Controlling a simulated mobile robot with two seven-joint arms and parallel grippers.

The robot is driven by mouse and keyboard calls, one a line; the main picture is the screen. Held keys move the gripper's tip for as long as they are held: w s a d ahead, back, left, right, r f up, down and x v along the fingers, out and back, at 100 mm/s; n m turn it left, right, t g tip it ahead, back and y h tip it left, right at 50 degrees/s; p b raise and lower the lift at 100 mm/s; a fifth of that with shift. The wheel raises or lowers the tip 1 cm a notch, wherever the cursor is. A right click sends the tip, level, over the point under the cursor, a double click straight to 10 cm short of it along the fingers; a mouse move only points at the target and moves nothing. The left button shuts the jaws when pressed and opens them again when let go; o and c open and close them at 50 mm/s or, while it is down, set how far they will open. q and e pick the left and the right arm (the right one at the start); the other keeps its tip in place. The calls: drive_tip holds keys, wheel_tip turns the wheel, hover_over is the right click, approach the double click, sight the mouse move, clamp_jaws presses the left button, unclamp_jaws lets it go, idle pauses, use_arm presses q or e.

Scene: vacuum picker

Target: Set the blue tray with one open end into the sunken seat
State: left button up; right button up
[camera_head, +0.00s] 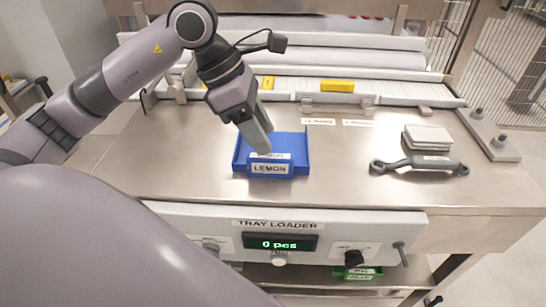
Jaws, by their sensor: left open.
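The blue tray (298,150) lies on the steel worktop (190,155) near the middle of the head view. I cannot make out the sunken seat; the tray and gripper cover part of the worktop. My right gripper is not in view.
A grey handled tool (418,164) and a stack of pale pads (427,137) lie to the right. White rails with yellow blocks (338,86) run behind. The tray loader panel (278,243), reading 0 pcs, is at the front. The worktop between tray and tool is clear.

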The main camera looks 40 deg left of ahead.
sight(269, 156)
use_arm(q)
drive_tip(key=shift+w+a+f+y, duration=0.2)
drive_tip(key=shift+a+y, duration=0.2)
drive_tip(key=shift+a, duration=0.15)
drive_tip(key=shift+f, duration=0.25)
drive_tip(key=x, duration=0.6)
drive_tip(key=shift+w+f, duration=0.1)
drive_tip(key=shift+f, duration=0.2)
drive_tip(key=shift+f, duration=0.25)
clamp_jaws()
